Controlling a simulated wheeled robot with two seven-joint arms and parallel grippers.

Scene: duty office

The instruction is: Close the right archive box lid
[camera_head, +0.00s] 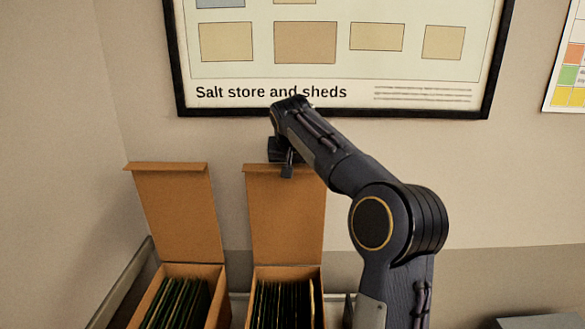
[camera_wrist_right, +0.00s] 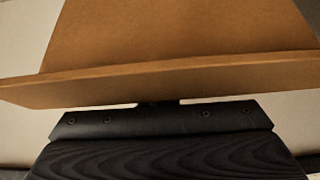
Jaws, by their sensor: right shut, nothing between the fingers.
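The right archive box (camera_head: 287,270) is brown cardboard and full of dark files. Its lid (camera_head: 285,220) stands open, upright at the back of the box. My right gripper (camera_head: 287,170) is shut and empty at the top edge of this lid, overlapping it in the head view. In the right wrist view the lid (camera_wrist_right: 185,35) and its folded lip fill the upper part. The fingertips (camera_wrist_right: 160,103) lie close to the lip, partly hidden by it; I cannot tell whether they touch. My left gripper is not in view.
A second archive box (camera_head: 215,273) stands to the left, its lid (camera_head: 178,215) also open and upright. A wall and a framed poster (camera_head: 335,93) are behind the lids. A grey tray edge (camera_head: 125,282) runs left of the boxes.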

